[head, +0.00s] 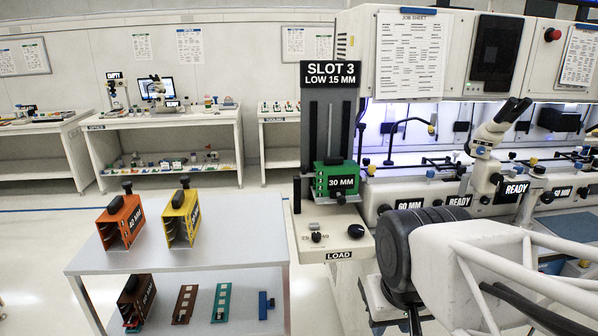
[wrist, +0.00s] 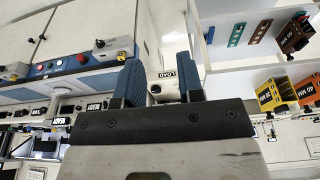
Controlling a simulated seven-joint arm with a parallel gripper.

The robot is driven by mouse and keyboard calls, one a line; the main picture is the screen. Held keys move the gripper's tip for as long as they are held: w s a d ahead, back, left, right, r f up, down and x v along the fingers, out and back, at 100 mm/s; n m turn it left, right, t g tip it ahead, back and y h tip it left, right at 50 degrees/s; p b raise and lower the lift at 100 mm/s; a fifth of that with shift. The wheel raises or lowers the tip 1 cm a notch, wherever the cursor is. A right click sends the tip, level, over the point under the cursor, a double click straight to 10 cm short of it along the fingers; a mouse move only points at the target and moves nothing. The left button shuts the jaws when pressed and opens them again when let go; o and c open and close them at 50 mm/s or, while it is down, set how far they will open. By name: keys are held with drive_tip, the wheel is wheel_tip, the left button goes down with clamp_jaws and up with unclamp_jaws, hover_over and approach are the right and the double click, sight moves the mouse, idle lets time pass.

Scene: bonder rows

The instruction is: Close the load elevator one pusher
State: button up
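The load elevator (head: 329,120) is a dark upright tower under a sign reading SLOT 3, LOW 15 MM. A green 30 MM magazine (head: 338,178) sits low on it. A black upright piece (head: 297,195) stands at its left, below a dark horizontal bar; I cannot tell for sure whether this is the pusher or how far out it is. The LOAD shelf (head: 338,254) with black knobs is below; its label also shows between my fingers in the wrist view (wrist: 167,75). My gripper (wrist: 160,82) is open and empty, apart from the elevator; its fingers are not clear in the head view.
A grey table (head: 230,232) at the left carries orange and yellow magazines (head: 180,218); a brown magazine (head: 136,300) and flat strips lie on its lower shelf. The bonder with microscope (head: 490,130) stands right. My arm fills the lower right. Floor between the table and back benches is clear.

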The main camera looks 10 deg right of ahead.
drive_tip(key=shift+w+r, duration=0.15)
drive_tip(key=shift+w, duration=0.15)
drive_tip(key=c, duration=0.5)
drive_tip(key=shift+t+y, duration=0.3)
drive_tip(key=shift+y, duration=0.4)
drive_tip(key=w+r, duration=0.2)
drive_tip(key=w, duration=0.3)
drive_tip(key=w+r, duration=0.2)
drive_tip(key=w, duration=0.2)
drive_tip(key=w+r, duration=0.2)
drive_tip(key=w, duration=0.3)
drive_tip(key=shift+w+a, duration=0.35)
drive_tip(key=shift+a, duration=0.05)
clamp_jaws()
drive_tip(key=w+d+t+y, duration=0.1)
drive_tip(key=w+d, duration=0.1)
drive_tip(key=w, duration=2.3)
drive_tip(key=w+d+f+m+t+y, duration=0.1)
drive_tip(key=w+d+y, duration=0.1)
drive_tip(key=w, duration=2.4)
drive_tip(key=shift+w+d+f+t, duration=0.15)
drive_tip(key=shift+d+f+t, duration=0.05)
drive_tip(key=shift+d+t, duration=0.1)
drive_tip(key=shift+a, duration=0.1)
